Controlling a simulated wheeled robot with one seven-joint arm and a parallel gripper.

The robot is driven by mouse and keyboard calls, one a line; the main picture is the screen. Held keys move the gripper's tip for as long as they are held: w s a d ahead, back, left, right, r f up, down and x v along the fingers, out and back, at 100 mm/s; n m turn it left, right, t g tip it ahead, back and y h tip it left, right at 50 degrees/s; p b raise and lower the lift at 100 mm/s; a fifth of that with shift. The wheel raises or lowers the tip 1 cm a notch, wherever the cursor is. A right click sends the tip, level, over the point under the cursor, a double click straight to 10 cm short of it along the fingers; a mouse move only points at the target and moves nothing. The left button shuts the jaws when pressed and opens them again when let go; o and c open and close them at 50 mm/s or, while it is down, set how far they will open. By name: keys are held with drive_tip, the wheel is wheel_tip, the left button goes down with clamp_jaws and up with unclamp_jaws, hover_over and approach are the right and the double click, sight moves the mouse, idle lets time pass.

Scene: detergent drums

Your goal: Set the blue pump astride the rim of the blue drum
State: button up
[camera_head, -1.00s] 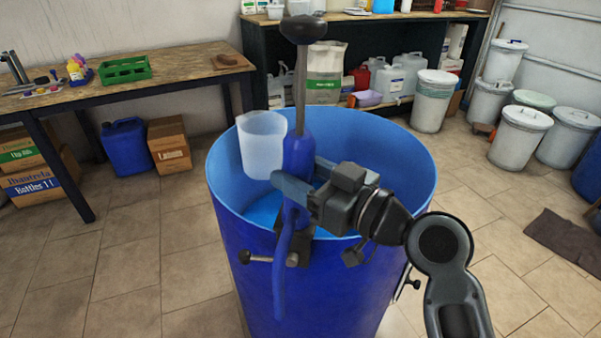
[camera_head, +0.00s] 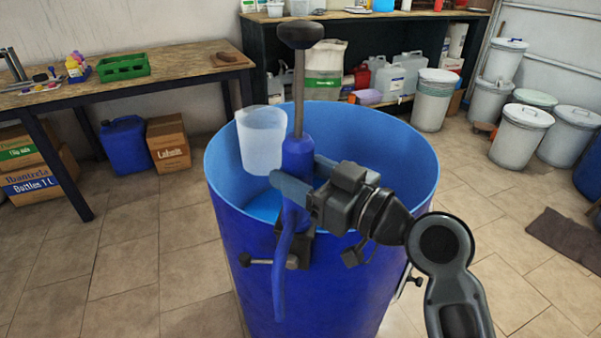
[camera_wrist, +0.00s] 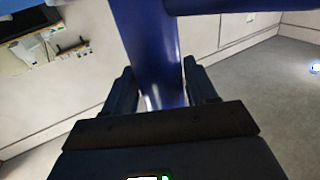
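The blue drum (camera_head: 340,285) stands open in the middle of the head view. The blue pump (camera_head: 298,155) is upright at its front rim, with a dark rod and knob on top and a blue hose hanging down outside the drum. Its dark clamp block (camera_head: 297,248) with a side screw overlaps the front rim; I cannot tell how it is seated on the rim. My gripper (camera_head: 308,180) has a finger on each side of the pump body. In the wrist view both fingers lie against the blue barrel (camera_wrist: 150,45). The lower end of the pump is hidden.
A translucent cup (camera_head: 262,145) is at the drum's back-left, beside the pump. A table (camera_head: 150,78) stands at the left and a shelf bench at the back. Lidded white bins (camera_head: 520,135) stand at the right. The floor around the drum is mostly clear.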

drive_tip(key=o, duration=0.4)
drive_tip(key=shift+o, duration=0.2)
drive_tip(key=shift+f, duration=0.25)
drive_tip(key=v, duration=0.7)
drive_tip(key=shift+s+d+r+b, duration=0.2)
drive_tip(key=shift+s+d+b, duration=0.1)
drive_tip(key=shift+b, duration=0.1)
drive_tip(key=s+d+f+m+t+h+p, duration=0.1)
drive_tip(key=s+d+f+m+h+p, duration=0.1)
drive_tip(key=s+d+f+m+h, duration=0.45)
drive_tip(key=s+d+f+m+t+h+p, duration=0.1)
drive_tip(key=s+d+f+m+h+p, duration=0.25)
drive_tip(key=s, duration=0.55)
drive_tip(key=s+d+r+h+p, duration=0.1)
drive_tip(key=s+d+r, duration=0.1)
drive_tip(key=s, duration=0.8)
drive_tip(key=s+d+r+h+p, duration=0.2)
drive_tip(key=s+r, duration=0.3)
drive_tip(key=s, duration=0.5)
drive_tip(key=shift+s+t+h+p, duration=0.25)
drive_tip(key=shift+t+h+p, duration=0.05)
